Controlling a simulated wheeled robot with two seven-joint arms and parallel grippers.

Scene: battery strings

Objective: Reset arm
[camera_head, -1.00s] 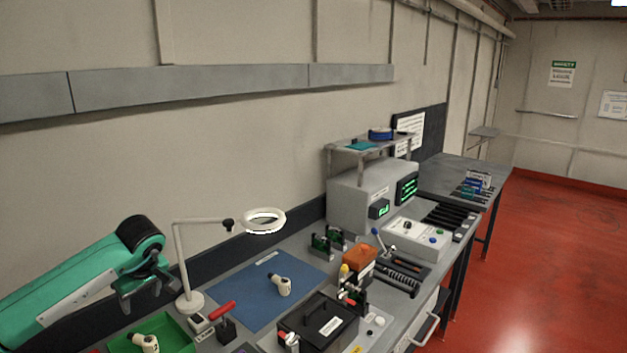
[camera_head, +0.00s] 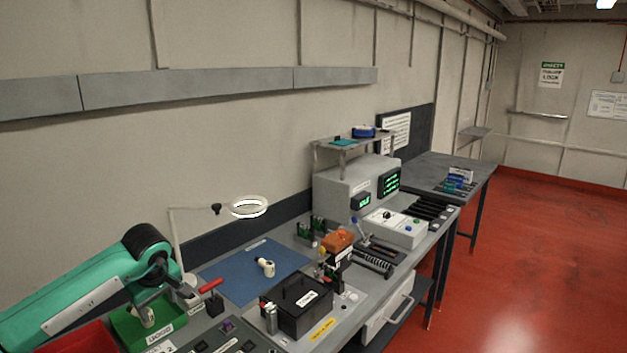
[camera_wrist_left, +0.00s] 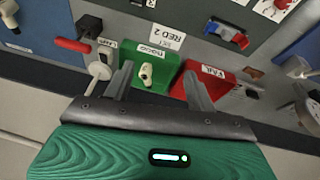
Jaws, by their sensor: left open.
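My left arm comes in from the left in the head view, and its gripper (camera_head: 150,291) hangs above the green bin at the bench's near left end. In the left wrist view the two fingers of this gripper (camera_wrist_left: 158,85) stand apart with nothing between them. Beyond them a white part lies in the green bin (camera_wrist_left: 165,62). The green bin also shows in the head view (camera_head: 165,331), partly hidden by my gripper. My right gripper is in neither view.
A red bin (camera_head: 85,340) stands beside the green one. A ring lamp (camera_head: 249,207) rises behind the blue mat (camera_head: 235,277), which holds a white part (camera_head: 265,266). A black battery box (camera_head: 298,303) and grey tester (camera_head: 345,190) stand farther right. The red floor (camera_head: 540,260) looks clear.

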